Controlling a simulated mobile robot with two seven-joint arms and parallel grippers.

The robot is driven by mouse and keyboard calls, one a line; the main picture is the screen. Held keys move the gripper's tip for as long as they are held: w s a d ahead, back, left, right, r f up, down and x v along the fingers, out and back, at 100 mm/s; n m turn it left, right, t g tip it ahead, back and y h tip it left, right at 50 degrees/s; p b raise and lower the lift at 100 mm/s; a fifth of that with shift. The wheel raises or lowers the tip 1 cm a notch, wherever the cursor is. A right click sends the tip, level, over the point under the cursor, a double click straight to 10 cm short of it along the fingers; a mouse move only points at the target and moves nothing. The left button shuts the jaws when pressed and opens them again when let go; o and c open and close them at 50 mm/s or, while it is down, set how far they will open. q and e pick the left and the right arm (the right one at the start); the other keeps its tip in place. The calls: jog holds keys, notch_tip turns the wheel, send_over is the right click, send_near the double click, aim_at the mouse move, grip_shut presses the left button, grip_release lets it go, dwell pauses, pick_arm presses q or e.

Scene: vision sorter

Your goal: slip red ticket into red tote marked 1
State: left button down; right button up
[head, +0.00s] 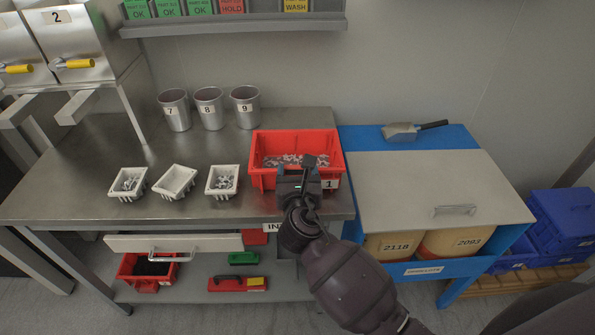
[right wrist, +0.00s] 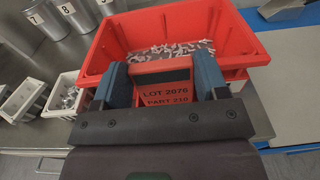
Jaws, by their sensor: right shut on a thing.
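The red tote marked 1 (head: 260,180) stands at the right end of the steel bench, with small whitish parts lying in its bottom. My right gripper (head: 308,165) is over the tote's front wall. In the right wrist view the red ticket (right wrist: 165,97), printed "LOT 2076" and "PART 210", is between the fingers of my right gripper (right wrist: 164,82), which is shut on it. The tote (right wrist: 115,45) lies just beyond the ticket in that view. I cannot tell whether the ticket touches the tote. My left gripper is not in view.
Several white bins, one of them here (head: 175,181), stand left of the tote. Metal cups (head: 209,108) marked 7, 8 and 9 stand behind them. A blue cabinet with a grey lid (head: 430,180) adjoins the bench on the right. A shelf (head: 240,25) hangs above.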

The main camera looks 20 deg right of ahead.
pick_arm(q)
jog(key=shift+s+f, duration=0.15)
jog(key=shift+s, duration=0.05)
pick_arm(e)
jog(key=shift+f, duration=0.1)
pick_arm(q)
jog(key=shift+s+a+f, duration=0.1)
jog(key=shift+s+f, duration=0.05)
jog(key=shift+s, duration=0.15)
pick_arm(e)
jog(key=shift+f, duration=0.1)
jog(key=o, duration=0.8)
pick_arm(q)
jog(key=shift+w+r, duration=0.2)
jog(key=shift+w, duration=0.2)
pick_arm(e)
jog(key=shift+o, duration=0.4)
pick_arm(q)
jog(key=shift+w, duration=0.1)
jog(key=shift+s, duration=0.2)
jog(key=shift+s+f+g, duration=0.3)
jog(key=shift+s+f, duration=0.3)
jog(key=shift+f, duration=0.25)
